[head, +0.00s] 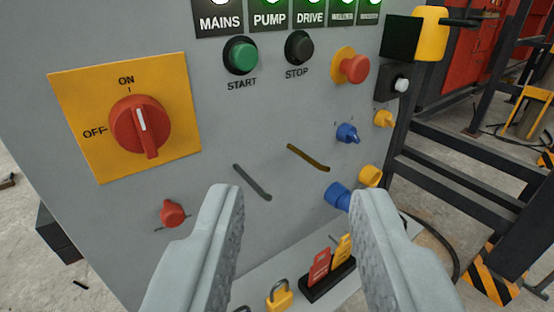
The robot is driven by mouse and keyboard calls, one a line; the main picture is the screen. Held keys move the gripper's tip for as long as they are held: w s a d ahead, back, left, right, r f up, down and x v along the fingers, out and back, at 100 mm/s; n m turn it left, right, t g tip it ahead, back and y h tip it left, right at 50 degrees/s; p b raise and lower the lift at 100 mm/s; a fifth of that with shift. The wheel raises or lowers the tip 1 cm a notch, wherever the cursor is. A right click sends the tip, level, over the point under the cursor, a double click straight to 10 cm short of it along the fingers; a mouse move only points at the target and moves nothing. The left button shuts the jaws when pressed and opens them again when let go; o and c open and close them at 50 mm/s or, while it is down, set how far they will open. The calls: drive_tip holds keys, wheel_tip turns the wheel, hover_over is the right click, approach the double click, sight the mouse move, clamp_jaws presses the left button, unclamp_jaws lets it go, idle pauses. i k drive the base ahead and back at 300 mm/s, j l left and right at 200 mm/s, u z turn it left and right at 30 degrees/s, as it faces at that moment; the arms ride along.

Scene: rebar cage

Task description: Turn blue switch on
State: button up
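A small blue rotary switch (347,133) with a light pointer line sits on the right part of the grey control panel (225,150). My gripper (297,200) is open and empty in front of the lower panel, its two grey fingers spread apart. A larger blue round part (337,196) shows lower down, partly hidden behind the right finger. I cannot read which position the blue switch is in.
A red rotary main switch (141,125) on a yellow plate is at left. Green start (240,55), black stop (299,47) and red emergency (354,68) buttons line the top. Yellow knobs (383,119) sit at right. Padlocks (279,295) and tags are below. Dark rails stand at right.

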sight(345, 133)
drive_tip(key=k+l, duration=0.1)
drive_tip(key=l, duration=0.75)
drive_tip(key=k+l, duration=0.15)
drive_tip(key=l, duration=0.3)
